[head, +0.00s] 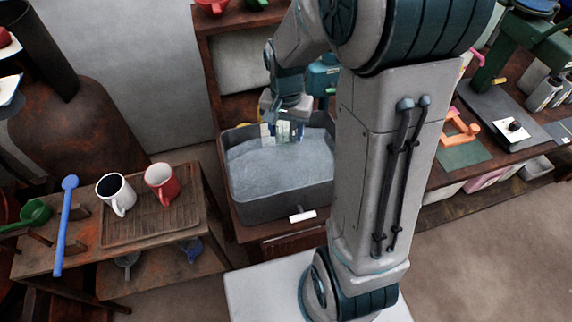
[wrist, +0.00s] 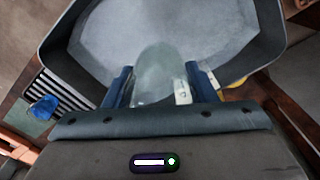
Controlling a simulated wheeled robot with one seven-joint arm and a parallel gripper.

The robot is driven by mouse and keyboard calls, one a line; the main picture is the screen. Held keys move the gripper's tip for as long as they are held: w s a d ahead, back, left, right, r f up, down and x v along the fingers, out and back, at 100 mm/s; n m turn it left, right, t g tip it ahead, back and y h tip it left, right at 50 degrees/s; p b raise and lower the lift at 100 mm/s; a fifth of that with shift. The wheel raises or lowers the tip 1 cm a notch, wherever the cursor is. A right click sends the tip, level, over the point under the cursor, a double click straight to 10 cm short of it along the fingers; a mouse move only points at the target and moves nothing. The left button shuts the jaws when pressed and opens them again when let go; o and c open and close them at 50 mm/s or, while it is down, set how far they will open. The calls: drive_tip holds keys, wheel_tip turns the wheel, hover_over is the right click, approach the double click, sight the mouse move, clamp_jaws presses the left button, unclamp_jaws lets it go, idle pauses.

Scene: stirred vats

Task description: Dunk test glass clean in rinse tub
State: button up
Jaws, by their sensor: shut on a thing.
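The rinse tub (head: 240,200) is a grey rectangular basin filled with pale, cloudy liquid, standing on a wooden bench left of my arm in the head view. Its rim and liquid also fill the top of the wrist view (wrist: 262,62). My gripper (head: 282,131) is over the back part of the tub, pointing down. In the wrist view its two blue fingers (wrist: 158,88) are shut on the test glass (wrist: 155,68), a clear, rounded vessel. The glass is over or in the liquid; I cannot tell how deep it reaches. It is hard to make out in the head view.
A wooden stand at left holds a slatted tray (head: 150,228) with a white mug (head: 116,195) and a red mug (head: 161,184). A blue ladle (head: 64,225) and a green scoop (head: 36,212) lie beside it. A cluttered bench (head: 480,175) runs along the right.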

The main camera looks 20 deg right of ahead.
idle(0.3)
wheel_tip(320, 180, up, 4)
drive_tip(key=n, duration=0.1)
drive_tip(key=n+p, duration=0.1)
drive_tip(key=n, duration=0.1)
drive_tip(key=n+p, duration=0.1)
drive_tip(key=n, duration=0.1)
drive_tip(key=shift+f, duration=0.25)
drive_tip(key=shift+r+n, duration=0.3)
drive_tip(key=shift+n, duration=0.7)
